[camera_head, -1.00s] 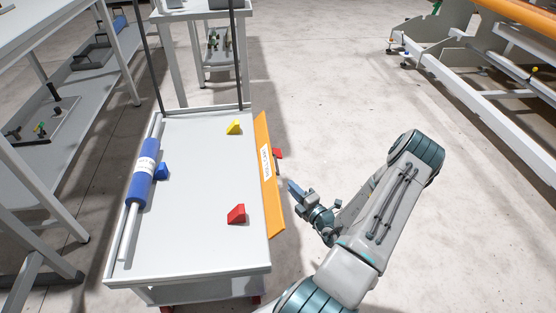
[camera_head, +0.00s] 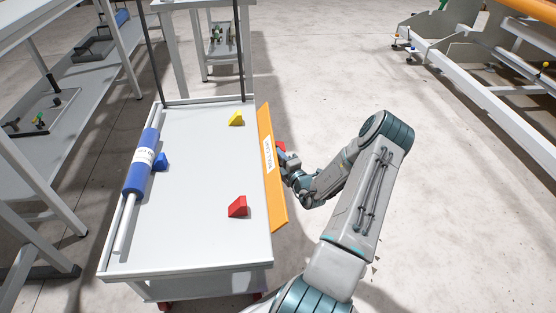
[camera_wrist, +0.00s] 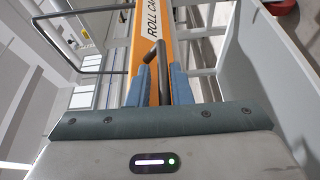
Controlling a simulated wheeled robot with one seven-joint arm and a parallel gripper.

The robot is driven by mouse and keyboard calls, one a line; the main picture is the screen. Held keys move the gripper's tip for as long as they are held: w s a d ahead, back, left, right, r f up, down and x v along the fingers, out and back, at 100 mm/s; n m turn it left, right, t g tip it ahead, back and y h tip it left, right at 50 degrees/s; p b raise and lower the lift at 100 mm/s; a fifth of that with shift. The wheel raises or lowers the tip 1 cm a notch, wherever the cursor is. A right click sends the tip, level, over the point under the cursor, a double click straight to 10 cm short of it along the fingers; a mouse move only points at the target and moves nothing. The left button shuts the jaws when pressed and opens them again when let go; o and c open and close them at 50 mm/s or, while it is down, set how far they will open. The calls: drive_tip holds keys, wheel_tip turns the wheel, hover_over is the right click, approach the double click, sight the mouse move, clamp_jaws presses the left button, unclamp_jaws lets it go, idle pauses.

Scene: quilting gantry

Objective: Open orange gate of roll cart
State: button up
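The roll cart (camera_head: 200,250) stands in the centre-left of the head view. Its orange gate (camera_head: 272,175), labelled ROLL CART, runs along the cart's right side and looks closed against it. In the wrist view the gate (camera_wrist: 149,30) rises ahead, with a dark bar handle (camera_wrist: 158,56) on its face. My gripper (camera_head: 284,165) is at the outer face of the gate, near its middle. In the wrist view my blue fingers (camera_wrist: 160,78) stand on either side of the handle, with orange showing between them, so they look open around it. Whether they touch it is unclear.
On the cart lie a blue roll (camera_head: 142,162) on a rod and blue (camera_head: 161,162), yellow (camera_head: 236,119) and red (camera_head: 238,206) wedges. Grey shelving stands left; a gantry frame (camera_head: 470,100) is at far right.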

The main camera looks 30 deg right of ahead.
drive_tip(key=shift+w, duration=0.25)
